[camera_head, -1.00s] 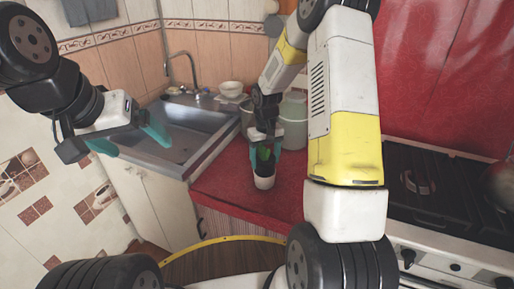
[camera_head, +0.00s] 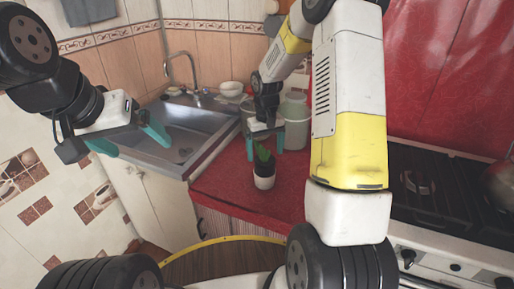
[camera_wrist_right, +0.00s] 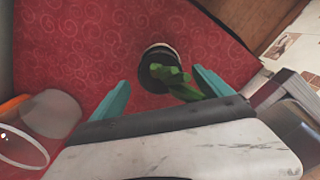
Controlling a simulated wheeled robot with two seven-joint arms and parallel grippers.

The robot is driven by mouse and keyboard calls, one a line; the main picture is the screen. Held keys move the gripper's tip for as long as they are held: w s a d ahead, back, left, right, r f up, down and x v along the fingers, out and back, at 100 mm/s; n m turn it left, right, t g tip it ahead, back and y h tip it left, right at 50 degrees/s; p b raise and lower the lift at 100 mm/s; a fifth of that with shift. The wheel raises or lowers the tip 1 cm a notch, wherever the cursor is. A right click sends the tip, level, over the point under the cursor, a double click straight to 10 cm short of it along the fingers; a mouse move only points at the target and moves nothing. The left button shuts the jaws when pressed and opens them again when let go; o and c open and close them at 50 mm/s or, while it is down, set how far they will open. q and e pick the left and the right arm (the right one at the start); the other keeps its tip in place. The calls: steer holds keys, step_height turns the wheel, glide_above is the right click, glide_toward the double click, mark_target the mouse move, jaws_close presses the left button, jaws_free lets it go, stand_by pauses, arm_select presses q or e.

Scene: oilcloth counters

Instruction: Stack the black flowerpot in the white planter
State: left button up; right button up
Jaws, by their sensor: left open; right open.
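The white planter (camera_head: 264,183) stands upright on the red counter. The black flowerpot (camera_head: 263,169), with a green plant (camera_head: 263,153), sits inside it, its dark upper part showing above the white wall. In the right wrist view the dark pot (camera_wrist_right: 154,58) shows within a pale rim (camera_wrist_right: 160,46), with leaves leaning toward the gripper. My right gripper (camera_head: 265,149) is open and empty, above and behind the pot, its fingers apart from it.
A steel sink (camera_head: 185,130) with a tap lies left of the counter. A pale green jar (camera_head: 294,122) stands close behind my right gripper. A white bowl (camera_head: 231,88) is at the back. A black stove (camera_head: 445,195) is at the right. The red counter (camera_head: 225,185) is clear around the planter.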

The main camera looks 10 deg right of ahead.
steer(key=s+r+t, duration=0.1)
steer(key=s+r, duration=0.1)
steer(key=r, duration=0.6)
steer(key=s+r, duration=0.3)
steer(key=r, duration=0.4)
steer(key=s+a+r+t+y, duration=0.1)
steer(key=s+r, duration=0.3)
steer(key=s, duration=0.5)
steer(key=s+a+r+m+t+y, duration=0.1)
steer(key=s+r+t, duration=0.3)
steer(key=s, duration=0.6)
steer(key=shift+s+r, duration=0.15)
steer(key=shift+r, duration=0.4)
steer(key=shift+a, duration=0.1)
